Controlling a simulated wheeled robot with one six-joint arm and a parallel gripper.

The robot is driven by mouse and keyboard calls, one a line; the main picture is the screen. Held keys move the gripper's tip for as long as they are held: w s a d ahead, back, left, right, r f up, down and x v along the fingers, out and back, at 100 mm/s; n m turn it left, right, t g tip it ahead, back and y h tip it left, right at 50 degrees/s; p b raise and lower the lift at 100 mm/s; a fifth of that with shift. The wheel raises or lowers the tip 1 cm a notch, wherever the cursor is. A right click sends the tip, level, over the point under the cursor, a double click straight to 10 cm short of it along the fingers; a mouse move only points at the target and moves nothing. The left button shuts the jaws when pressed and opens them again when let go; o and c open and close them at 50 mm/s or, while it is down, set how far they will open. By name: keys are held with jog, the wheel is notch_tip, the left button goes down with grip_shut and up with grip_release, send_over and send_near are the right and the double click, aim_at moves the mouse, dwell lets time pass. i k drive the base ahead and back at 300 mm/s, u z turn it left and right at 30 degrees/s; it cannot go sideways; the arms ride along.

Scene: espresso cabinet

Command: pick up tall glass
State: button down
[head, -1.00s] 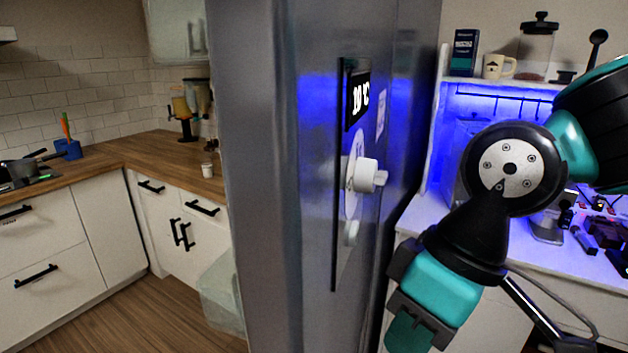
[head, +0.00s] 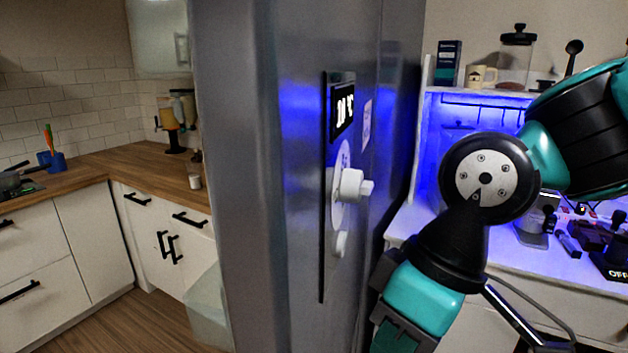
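I cannot make out a tall glass in the head view. My arm hangs at the right in front of the espresso cabinet (head: 470,112), and its lower end runs out of the bottom of the picture. My gripper fingers do not show, so their state and anything in them are hidden. A lidded clear jar (head: 516,62) stands on the cabinet's top shelf, beside a cream mug (head: 481,76) and a dark box (head: 447,62).
A tall grey steel fridge (head: 255,180) with a display and white knob (head: 349,186) fills the middle, close to my arm. Dark items lie on the cabinet's worktop (head: 540,262).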

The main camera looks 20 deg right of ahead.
aim_at(192, 167)
jog(key=k, duration=0.5)
jog(key=u, duration=1.6)
jog(key=i, duration=4.4)
jog(key=z, duration=2.7)
jog(key=i, duration=0.45)
jog(key=z, duration=0.05)
